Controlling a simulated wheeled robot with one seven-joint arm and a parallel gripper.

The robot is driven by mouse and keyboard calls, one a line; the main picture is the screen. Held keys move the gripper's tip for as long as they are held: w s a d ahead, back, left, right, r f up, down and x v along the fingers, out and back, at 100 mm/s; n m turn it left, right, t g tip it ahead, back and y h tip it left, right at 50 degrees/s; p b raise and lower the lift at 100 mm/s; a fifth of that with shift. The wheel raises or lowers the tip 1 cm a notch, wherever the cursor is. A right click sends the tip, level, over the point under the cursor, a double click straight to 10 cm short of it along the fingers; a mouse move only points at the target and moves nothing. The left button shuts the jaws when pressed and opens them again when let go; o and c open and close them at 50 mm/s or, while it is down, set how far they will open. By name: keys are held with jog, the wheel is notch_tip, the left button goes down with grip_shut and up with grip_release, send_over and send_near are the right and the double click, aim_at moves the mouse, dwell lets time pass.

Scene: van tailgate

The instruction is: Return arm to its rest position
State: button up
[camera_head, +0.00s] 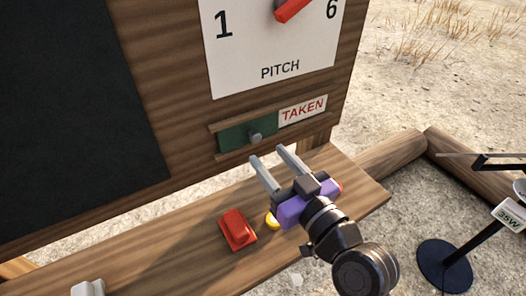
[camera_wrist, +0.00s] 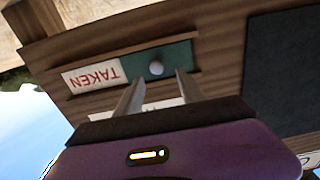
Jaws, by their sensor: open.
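My gripper (camera_head: 272,166) is open and empty, with two pale fingers pointing at the board just below the small knob (camera_head: 255,137). The knob sits on a green sliding panel (camera_head: 236,138) beside a white label reading TAKEN (camera_head: 303,110). In the wrist view the gripper's fingers (camera_wrist: 158,92) stand apart, and the knob (camera_wrist: 156,68) shows beyond and between them. The fingertips look close to the panel, but I cannot tell the exact gap. My arm reaches in from the lower right of the head view.
A wooden shelf (camera_head: 190,243) runs under the board, with a red block-like item (camera_head: 237,230) and a partly hidden yellow item (camera_head: 272,221). A white item (camera_head: 88,288) is at lower left. A black stand (camera_head: 445,266) with a 35W tag is at right, near wooden logs (camera_head: 470,160).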

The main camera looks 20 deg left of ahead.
jog(key=shift+s+d, duration=0.45)
jog(key=shift+d, duration=0.15)
jog(key=w+d+r+m+t+h, duration=0.1)
jog(key=d+r+m+t+h, duration=0.15)
jog(key=d+m+t, duration=0.35)
jog(key=s+d+f+m+t+h, duration=0.1)
jog(key=s+d+f+m+h, duration=0.2)
jog(key=d, duration=0.4)
jog(key=s+d+f+m+t+h, duration=0.1)
jog(key=s+d+f+h, duration=0.35)
jog(key=d, duration=0.25)
jog(key=s+d+f+g+h, duration=0.1)
jog(key=s+d, duration=0.3)
jog(key=s, duration=0.4)
jog(key=s+d+f+g+h, duration=0.1)
jog(key=s+d+f, duration=0.3)
jog(key=s, duration=0.5)
jog(key=s+d+f+g+h, duration=0.2)
jog(key=s+d, duration=0.2)
jog(key=s, duration=0.5)
jog(key=shift+s+f, duration=0.25)
jog(key=shift+f, duration=0.15)
